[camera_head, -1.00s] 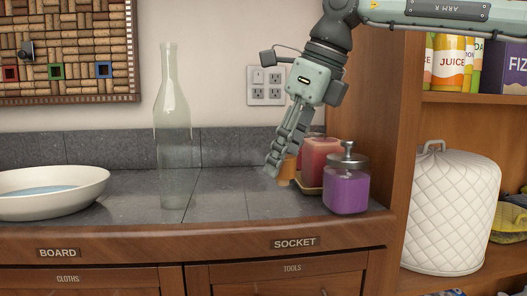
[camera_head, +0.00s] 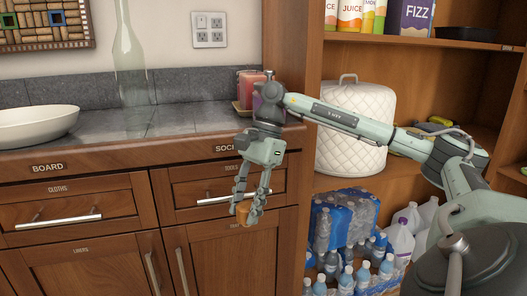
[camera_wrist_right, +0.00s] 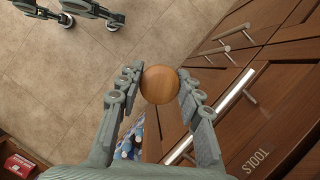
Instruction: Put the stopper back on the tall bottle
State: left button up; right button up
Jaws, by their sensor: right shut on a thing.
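The tall clear glass bottle (camera_head: 130,72) stands upright on the counter; its top is cut off by the upper edge of the head view. My right gripper (camera_head: 247,213) hangs in front of the drawers, below the counter edge and to the right of the bottle. It is shut on the brown, rounded stopper (camera_head: 243,212). In the right wrist view the stopper (camera_wrist_right: 160,84) sits between the fingertips of my right gripper (camera_wrist_right: 158,88), clear of the floor. My left gripper is not in view.
A white bowl (camera_head: 35,126) is left of the bottle, and a reddish candle (camera_head: 245,88) is at the counter's right end. Drawer handles (camera_head: 222,198) stick out near my right gripper. Open shelves on the right hold a quilted white cover (camera_head: 350,130) and bottled water (camera_head: 340,222).

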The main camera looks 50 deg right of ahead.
jog(key=w+a+f+n+g+h, duration=0.1)
jog(key=a+f+n, duration=0.3)
jog(key=a+n, duration=0.5)
jog(key=w+a+f+n+g+h, duration=0.2)
jog(key=a+f+n, duration=0.3)
jog(key=a+n, duration=0.4)
jog(key=shift+a+f+g+h, duration=0.15)
jog(key=shift+a+g+h, duration=0.55)
jog(key=shift+a, duration=0.55)
